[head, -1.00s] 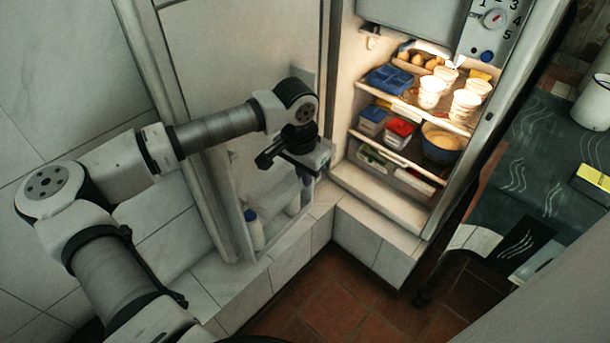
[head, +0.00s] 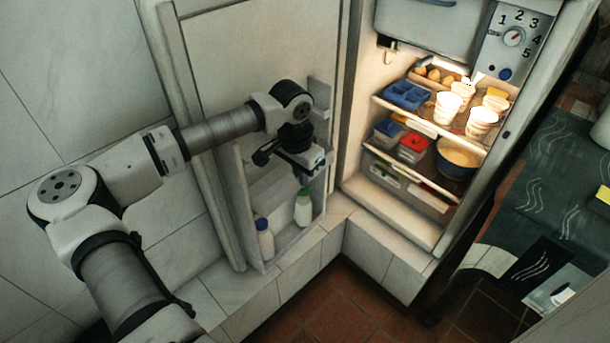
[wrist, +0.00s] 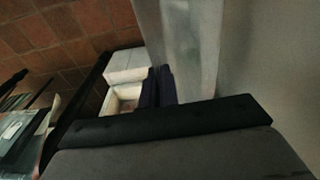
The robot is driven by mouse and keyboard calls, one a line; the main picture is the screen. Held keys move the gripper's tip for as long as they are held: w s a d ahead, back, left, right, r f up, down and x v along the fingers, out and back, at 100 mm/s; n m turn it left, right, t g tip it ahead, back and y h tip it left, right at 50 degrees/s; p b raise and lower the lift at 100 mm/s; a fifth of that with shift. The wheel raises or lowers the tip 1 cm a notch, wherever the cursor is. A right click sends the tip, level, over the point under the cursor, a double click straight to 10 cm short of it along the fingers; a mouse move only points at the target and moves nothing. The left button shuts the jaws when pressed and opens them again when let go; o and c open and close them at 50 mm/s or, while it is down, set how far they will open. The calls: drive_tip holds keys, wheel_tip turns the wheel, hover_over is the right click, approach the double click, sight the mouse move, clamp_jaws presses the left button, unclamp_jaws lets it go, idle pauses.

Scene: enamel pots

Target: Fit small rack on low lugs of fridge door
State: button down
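The fridge door (head: 262,55) stands open at the left, its pale inner face toward me. A bin with pale walls (head: 285,245) sits low on the door, holding a blue-capped bottle (head: 265,240) and a green-capped bottle (head: 303,208). My gripper (head: 303,172) is close to the door, above the bin. A pale upright panel (head: 320,97) shows just behind my wrist; I cannot tell whether it belongs to the small rack. In the wrist view a pale, see-through-looking panel (wrist: 183,45) stands beyond the dark gripper parts. The lugs cannot be made out. My finger gap is hidden.
The lit fridge interior (head: 430,120) at the right holds cups, eggs, boxes and a bowl (head: 458,158). A tiled ledge (head: 385,258) runs below the fridge and door. A dark patterned table (head: 545,190) is at the far right. Red floor tiles (head: 335,305) are clear in front.

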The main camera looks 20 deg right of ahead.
sight(290, 181)
drive_tip(key=shift+w+a+r+p, duration=0.2)
drive_tip(key=shift+w+a+p, duration=0.15)
drive_tip(key=shift+w+p, duration=0.45)
drive_tip(key=shift+w+a+r+p, duration=0.15)
drive_tip(key=shift+w+a+p, duration=0.15)
drive_tip(key=shift+w+p, duration=0.45)
drive_tip(key=shift+w+a+f+p, duration=0.2)
drive_tip(key=shift+a+p, duration=0.3)
drive_tip(key=shift+p, duration=0.2)
drive_tip(key=shift+f, duration=0.35)
drive_tip(key=shift+s+d+f, duration=0.1)
drive_tip(key=shift+s+f, duration=0.05)
drive_tip(key=shift+f, duration=0.15)
drive_tip(key=shift+s+f+b, duration=0.15)
drive_tip(key=shift+b, duration=0.15)
drive_tip(key=shift+s+d+f, duration=0.1)
drive_tip(key=shift+d, duration=0.05)
drive_tip(key=c, duration=1.6)
unclamp_jaws()
drive_tip(key=r, duration=0.5)
drive_tip(key=r+p, duration=0.1)
drive_tip(key=r, duration=0.4)
drive_tip(key=a+r, duration=0.1)
drive_tip(key=r, duration=0.4)
drive_tip(key=shift+s+a+r, duration=0.1)
drive_tip(key=shift+s, duration=0.2)
